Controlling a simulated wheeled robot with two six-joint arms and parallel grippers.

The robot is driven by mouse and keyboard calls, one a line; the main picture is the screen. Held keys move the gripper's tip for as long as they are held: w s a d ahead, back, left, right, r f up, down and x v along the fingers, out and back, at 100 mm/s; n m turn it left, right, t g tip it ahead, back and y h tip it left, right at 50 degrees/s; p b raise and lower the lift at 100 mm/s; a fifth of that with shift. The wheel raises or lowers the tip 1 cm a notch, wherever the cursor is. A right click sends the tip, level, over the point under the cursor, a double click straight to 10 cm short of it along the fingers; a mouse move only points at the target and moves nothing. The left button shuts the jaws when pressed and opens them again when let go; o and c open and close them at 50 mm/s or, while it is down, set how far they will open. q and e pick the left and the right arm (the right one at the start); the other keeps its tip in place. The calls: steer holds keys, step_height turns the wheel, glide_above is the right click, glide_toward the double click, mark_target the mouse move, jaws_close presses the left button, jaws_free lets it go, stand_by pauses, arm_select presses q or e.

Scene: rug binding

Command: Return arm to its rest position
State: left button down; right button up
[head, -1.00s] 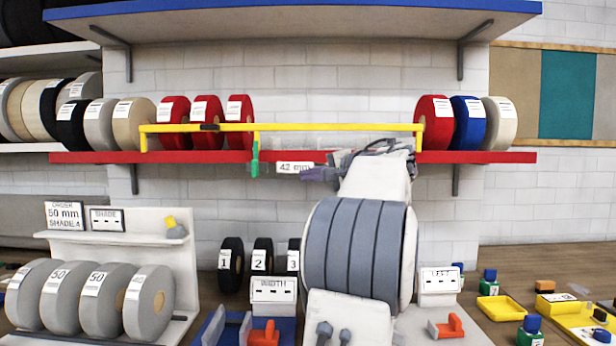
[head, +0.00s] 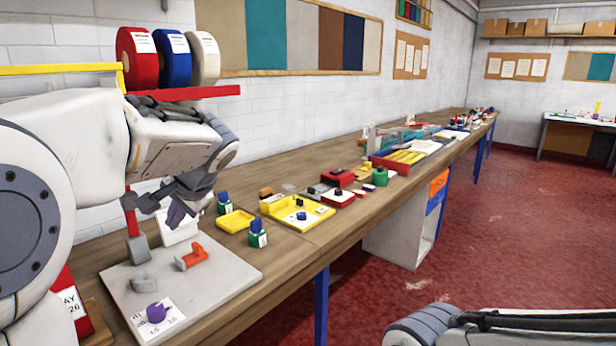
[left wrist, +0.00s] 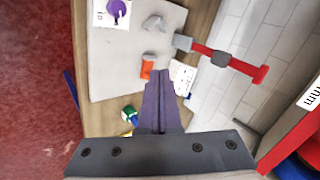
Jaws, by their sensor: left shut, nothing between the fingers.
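My left arm fills the left side of the head view. Its dark left gripper (head: 178,214) with purple fingers points down above the back of a light grey board (head: 222,287) on the workbench. In the left wrist view the purple fingers (left wrist: 160,78) lie together with nothing between them. Below them are an orange block, which also shows in the head view as an orange clamp-like part (head: 192,257), and a white labelled card stand (left wrist: 182,78). Part of my right arm shows at the bottom right of the head view; its gripper is out of view.
A red upright post (head: 132,222) stands close beside the left gripper. A shelf with red, blue and cream rolls (head: 172,55) is above it. Green bottles (head: 258,236) and yellow trays (head: 237,220) lie to the right. Open floor (head: 470,220) lies right of the bench.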

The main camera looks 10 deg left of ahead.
arm_select(q)
steer(key=s+d+f+m+h+p, duration=0.1)
steer(key=s+d+f+m+h, duration=0.25)
steer(key=d, duration=0.85)
steer(key=s+d+f+g+h+p, duration=0.1)
steer(key=s+d+f, duration=0.3)
steer(key=s+d, duration=0.4)
steer(key=s+d+f+m+g+h+p, duration=0.1)
steer(key=s+d+f, duration=0.4)
steer(key=s, duration=0.9)
steer(key=d+g+h+p, duration=0.1)
steer(key=d+g+h, duration=0.1)
steer(key=d, duration=0.1)
steer(key=shift+h, duration=0.35)
steer(key=shift+d, duration=0.1)
